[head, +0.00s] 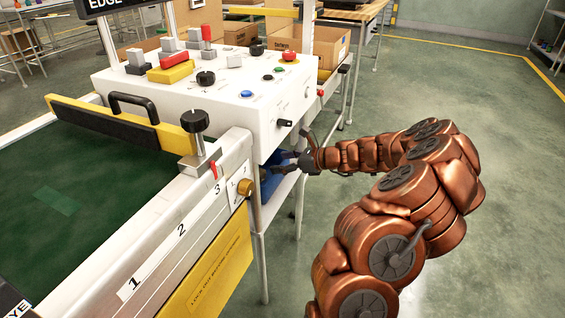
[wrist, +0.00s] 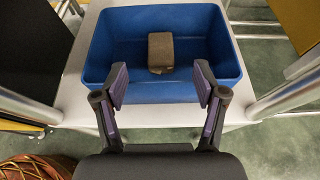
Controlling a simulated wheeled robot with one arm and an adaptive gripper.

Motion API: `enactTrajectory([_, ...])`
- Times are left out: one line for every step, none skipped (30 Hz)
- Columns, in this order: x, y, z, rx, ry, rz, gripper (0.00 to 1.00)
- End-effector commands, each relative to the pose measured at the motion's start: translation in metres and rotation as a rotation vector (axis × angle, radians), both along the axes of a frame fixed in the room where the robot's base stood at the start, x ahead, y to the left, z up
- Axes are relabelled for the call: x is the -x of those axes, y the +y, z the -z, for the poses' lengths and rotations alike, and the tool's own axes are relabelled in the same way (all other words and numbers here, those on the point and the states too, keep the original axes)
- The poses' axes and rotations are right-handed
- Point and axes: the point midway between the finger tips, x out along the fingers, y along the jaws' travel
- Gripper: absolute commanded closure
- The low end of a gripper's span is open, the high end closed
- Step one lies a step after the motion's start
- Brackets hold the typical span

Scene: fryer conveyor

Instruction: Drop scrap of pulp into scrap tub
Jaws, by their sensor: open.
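A blue tub (wrist: 122,88), which I take for the scrap tub, stands on a white shelf in the wrist view. A brown block (wrist: 160,52), which looks like the scrap of pulp, lies inside on the tub's floor, near the middle. My gripper (wrist: 160,82) is open and empty, its two fingers over the tub's near wall with the block beyond and between them. In the head view my gripper (head: 305,160) reaches under the white control box, and only a bit of the blue tub (head: 272,182) shows; the block is hidden there.
The white control box (head: 215,95) with knobs and buttons hangs above the shelf, close to my gripper. The conveyor (head: 60,200) with its green belt lies to the left. White posts flank the tub (wrist: 285,95). Green floor to the right is clear.

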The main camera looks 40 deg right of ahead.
Motion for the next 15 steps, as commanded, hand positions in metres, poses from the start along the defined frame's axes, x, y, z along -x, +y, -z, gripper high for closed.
enactTrajectory([0.0, 0.0, 0.0, 0.0, 0.0, 0.0, 0.29])
enactTrajectory([0.0, 0.0, 0.0, 0.0, 0.0, 0.0, 0.29])
enactTrajectory([0.0, 0.0, 0.0, 0.0, 0.0, 0.0, 0.29])
enactTrajectory([0.0, 0.0, 0.0, 0.0, 0.0, 0.0, 0.29])
enactTrajectory([0.0, 0.0, 0.0, 0.0, 0.0, 0.0, 0.29])
enactTrajectory([0.0, 0.0, -0.001, 0.0, 0.0, 0.0, 0.29])
enactTrajectory([0.0, 0.0, -0.001, 0.0, 0.0, 0.0, 0.29])
enactTrajectory([0.0, 0.0, -0.002, 0.0, 0.0, 0.0, 0.29])
enactTrajectory([0.001, -0.001, -0.005, 0.0, -0.001, 0.001, 0.29])
enactTrajectory([0.004, -0.003, -0.007, -0.001, -0.001, 0.001, 0.29])
enactTrajectory([0.006, -0.004, -0.009, -0.001, -0.001, 0.001, 0.29])
enactTrajectory([0.01, -0.007, -0.011, -0.001, 0.0, 0.003, 0.29])
enactTrajectory([0.014, -0.01, -0.013, -0.001, 0.0, 0.004, 0.29])
enactTrajectory([0.018, -0.012, -0.015, -0.001, 0.0, 0.004, 0.29])
enactTrajectory([0.023, -0.015, -0.018, -0.002, 0.0, 0.005, 0.29])
